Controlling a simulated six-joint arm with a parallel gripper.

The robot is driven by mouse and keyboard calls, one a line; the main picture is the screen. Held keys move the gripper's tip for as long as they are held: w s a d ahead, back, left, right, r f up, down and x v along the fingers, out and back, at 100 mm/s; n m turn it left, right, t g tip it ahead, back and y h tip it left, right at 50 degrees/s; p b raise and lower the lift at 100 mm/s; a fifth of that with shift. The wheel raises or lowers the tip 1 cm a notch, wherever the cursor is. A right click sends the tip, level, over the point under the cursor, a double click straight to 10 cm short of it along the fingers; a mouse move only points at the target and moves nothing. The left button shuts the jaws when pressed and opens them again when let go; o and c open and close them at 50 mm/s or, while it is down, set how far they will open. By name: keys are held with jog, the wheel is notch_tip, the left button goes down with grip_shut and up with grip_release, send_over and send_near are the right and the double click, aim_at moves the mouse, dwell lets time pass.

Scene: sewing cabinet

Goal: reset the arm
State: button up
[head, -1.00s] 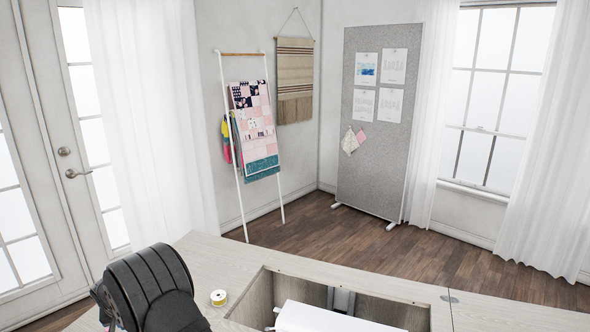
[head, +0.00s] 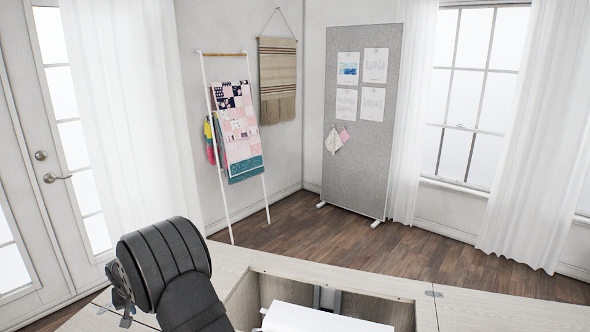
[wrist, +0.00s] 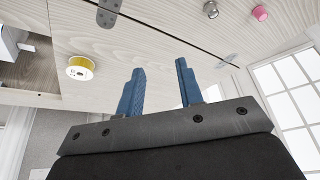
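My gripper (wrist: 160,88) shows in the wrist view with its two blue fingers apart and nothing between them. It is over the light wood cabinet top (wrist: 150,45).
A yellow thread spool (wrist: 80,67) stands on the cabinet top, left of my fingers in the wrist view. A metal bobbin (wrist: 211,9) and a pink spool (wrist: 260,12) are at the upper right. A white sewing machine (head: 318,318) sits in the cabinet opening (head: 345,296).

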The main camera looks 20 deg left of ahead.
jog(key=w+d+r+m+h, duration=0.1)
jog(key=w+d+m, duration=0.3)
jog(key=w+d, duration=2.05)
jog(key=w+d+m+h, duration=0.1)
jog(key=w+d, duration=0.4)
jog(key=d, duration=1)
jog(key=w+d+m+t+h, duration=0.1)
jog(key=w+d+m, duration=0.2)
jog(key=d, duration=1.2)
jog(key=shift+w+d+r+m, duration=0.2)
jog(key=shift+w+d+m, duration=0.15)
jog(key=shift+w, duration=0.55)
jog(key=s+a+n, duration=0.1)
jog(key=s+a, duration=0.1)
jog(key=a, duration=0.8)
jog(key=s+a+n+y, duration=0.1)
jog(key=s+a+n, duration=0.1)
jog(key=a, duration=0.9)
jog(key=shift+s, duration=0.7)
